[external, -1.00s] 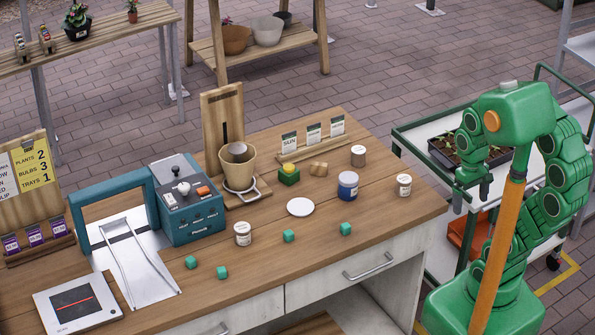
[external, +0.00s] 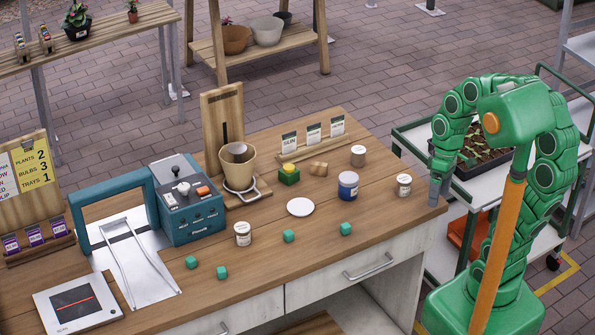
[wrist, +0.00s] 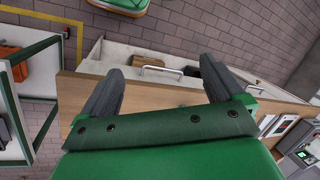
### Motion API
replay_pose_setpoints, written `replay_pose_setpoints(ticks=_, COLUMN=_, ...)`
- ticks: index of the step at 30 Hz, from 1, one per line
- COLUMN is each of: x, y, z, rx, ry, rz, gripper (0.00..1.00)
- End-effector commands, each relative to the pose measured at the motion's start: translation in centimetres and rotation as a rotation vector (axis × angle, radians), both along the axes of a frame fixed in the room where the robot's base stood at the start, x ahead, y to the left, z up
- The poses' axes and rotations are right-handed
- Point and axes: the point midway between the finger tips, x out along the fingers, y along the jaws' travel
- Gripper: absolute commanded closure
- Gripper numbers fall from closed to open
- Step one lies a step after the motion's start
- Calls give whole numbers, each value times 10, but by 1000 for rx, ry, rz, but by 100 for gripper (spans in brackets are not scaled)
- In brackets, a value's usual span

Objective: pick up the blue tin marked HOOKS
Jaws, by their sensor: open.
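The blue tin (external: 347,187) stands upright on the wooden counter (external: 325,270), right of the white disc, with a pale label too small to read here. My gripper (external: 436,193) hangs at the counter's right end, well right of the tin and apart from it, with a small white tin between them. In the wrist view my gripper (wrist: 158,66) has its two fingers spread, with nothing between them. The blue tin does not show in the wrist view.
The small white tin (external: 404,185) stands near my gripper. Teal cubes (external: 346,229), a white disc (external: 300,207) and another white tin (external: 243,234) stand left. A cart (external: 415,152) stands right.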

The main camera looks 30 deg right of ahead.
Motion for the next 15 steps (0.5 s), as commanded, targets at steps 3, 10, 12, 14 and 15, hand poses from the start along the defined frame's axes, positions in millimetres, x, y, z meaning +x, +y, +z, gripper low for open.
replay_pose_setpoints(ticks=3, x=22, y=16, z=1, rx=100, ry=-16, rz=113, gripper=5)
replay_pose_setpoints(ticks=10, x=63, y=43, z=1, rx=298, ry=-66, rz=311, gripper=5)
replay_pose_setpoints(ticks=12, x=76, y=49, z=1, rx=356, ry=-93, rz=364, gripper=5)
replay_pose_setpoints(ticks=14, x=87, y=54, z=1, rx=409, ry=-114, rz=406, gripper=5)
replay_pose_setpoints(ticks=15, x=95, y=57, z=0, rx=442, ry=-127, rz=433, gripper=5)
